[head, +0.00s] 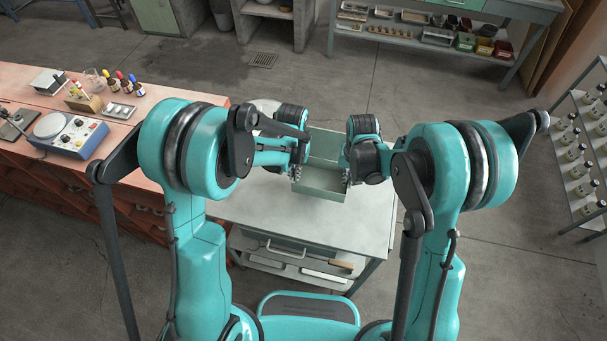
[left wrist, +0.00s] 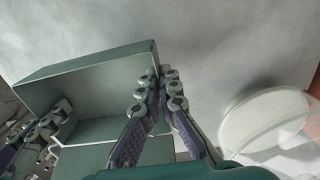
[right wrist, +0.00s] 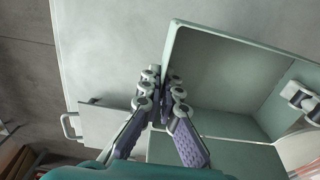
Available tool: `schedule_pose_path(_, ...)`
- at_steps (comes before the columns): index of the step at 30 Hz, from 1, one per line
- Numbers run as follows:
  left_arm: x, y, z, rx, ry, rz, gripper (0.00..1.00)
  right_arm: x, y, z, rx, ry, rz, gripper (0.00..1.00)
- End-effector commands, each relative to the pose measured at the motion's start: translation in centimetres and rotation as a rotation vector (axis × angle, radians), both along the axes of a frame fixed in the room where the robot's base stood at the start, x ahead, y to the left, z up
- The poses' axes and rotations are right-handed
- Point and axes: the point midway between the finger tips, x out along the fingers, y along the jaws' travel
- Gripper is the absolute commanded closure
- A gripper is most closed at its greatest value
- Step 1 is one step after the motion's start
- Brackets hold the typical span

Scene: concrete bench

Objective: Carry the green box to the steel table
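The green box (head: 320,193) is an open-topped, pale green container over the light grey top of the steel table (head: 260,215) in front of me. My left gripper (head: 298,172) is at the box's left wall, and in the left wrist view (left wrist: 158,88) its fingers close on that wall, one on each side. My right gripper (head: 347,175) is at the right wall, and in the right wrist view (right wrist: 162,82) its fingers close on it likewise. The box looks level and empty. I cannot tell whether its bottom touches the tabletop.
A white round dish (left wrist: 265,118) is on the tabletop beside the box. An orange bench (head: 55,85) with bottles and instruments stands left. A shelved workbench (head: 425,35) with small bins is at the back, and a bottle rack (head: 575,150) is right. Open concrete floor lies between.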

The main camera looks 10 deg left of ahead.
Motion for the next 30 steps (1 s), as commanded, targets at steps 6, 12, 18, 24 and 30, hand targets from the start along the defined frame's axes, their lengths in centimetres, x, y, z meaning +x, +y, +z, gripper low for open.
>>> schedule_pose_path(6,0.0,0.0,-0.2,0.0,0.0,0.0,1.0,0.0,0.0,-0.2,0.0,0.0,0.0,1.0)
schedule_pose_path(12,0.0,0.0,-0.9,0.0,0.0,0.0,1.0,0.0,0.0,-0.9,0.0,0.0,0.0,1.0)
schedule_pose_path(18,0.0,0.0,-2.2,0.0,0.0,0.0,1.0,0.0,0.0,-2.2,0.0,0.0,0.0,1.0)
schedule_pose_path(24,0.0,0.0,-3.6,0.0,0.0,0.0,1.0,0.0,0.0,-3.6,0.0,0.0,0.0,1.0)
schedule_pose_path(30,0.0,0.0,-4.9,0.0,0.0,0.0,1.0,0.0,0.0,-4.9,0.0,0.0,0.0,1.0)
